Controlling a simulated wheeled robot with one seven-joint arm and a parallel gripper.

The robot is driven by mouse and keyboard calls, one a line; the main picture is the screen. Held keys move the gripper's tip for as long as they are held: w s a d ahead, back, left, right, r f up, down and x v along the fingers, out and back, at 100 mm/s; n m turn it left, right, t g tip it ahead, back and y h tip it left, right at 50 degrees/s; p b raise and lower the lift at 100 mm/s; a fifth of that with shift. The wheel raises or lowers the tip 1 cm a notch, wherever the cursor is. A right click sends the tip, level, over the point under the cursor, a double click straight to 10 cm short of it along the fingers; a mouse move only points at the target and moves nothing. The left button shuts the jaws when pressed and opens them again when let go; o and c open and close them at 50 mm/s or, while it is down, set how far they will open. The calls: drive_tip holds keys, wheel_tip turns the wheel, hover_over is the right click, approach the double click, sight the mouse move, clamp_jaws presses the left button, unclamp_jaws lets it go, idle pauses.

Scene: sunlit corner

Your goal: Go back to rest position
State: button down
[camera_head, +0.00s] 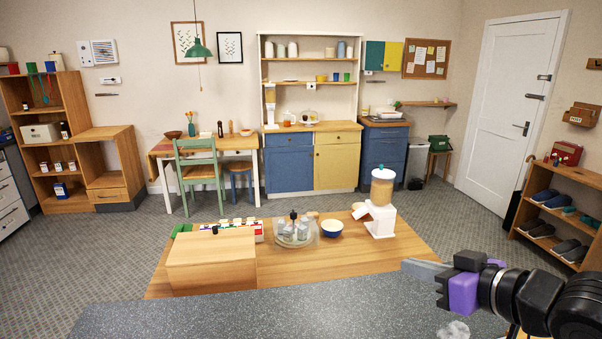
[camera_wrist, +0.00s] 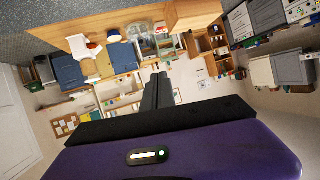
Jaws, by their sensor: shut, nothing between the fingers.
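My gripper (camera_head: 425,268) is at the lower right in the head view, over the right part of the grey counter and wooden surface. Its grey fingers are together and point left, with nothing between them. In the wrist view my gripper (camera_wrist: 158,90) shows as dark closed fingers reaching away from the purple wrist body, with the room appearing upside down beyond. The fingers appear to be in free air, apart from the objects on the counter.
A crumpled clear item (camera_head: 454,330) lies below my arm. A shoe rack (camera_head: 562,215) stands at right. The grey counter front is mostly clear.

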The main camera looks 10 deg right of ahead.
drive_tip(key=a+r+m+t, duration=0.3)
drive_tip(key=r+t, duration=0.6)
drive_tip(key=r, duration=0.5)
drive_tip(key=s+d+f+m+t+h+b, duration=0.1)
drive_tip(key=s+d+f+m+h+b, duration=0.15)
drive_tip(key=s+f+m+h, duration=0.65)
drive_tip(key=s+a+f+n+g+y+b, duration=0.1)
drive_tip(key=s+a+f+n+g+y, duration=0.1)
drive_tip(key=s+f, duration=1.1)
drive_tip(key=s+a+f+n+g+y, duration=0.2)
drive_tip(key=s+a+f+n+g, duration=0.2)
drive_tip(key=s+f, duration=0.9)
drive_tip(key=s+n+g, duration=0.1)
drive_tip(key=s+n, duration=0.1)
drive_tip(key=s, duration=0.2)
drive_tip(key=shift+n+g+b, duration=0.4)
idle(2.3)
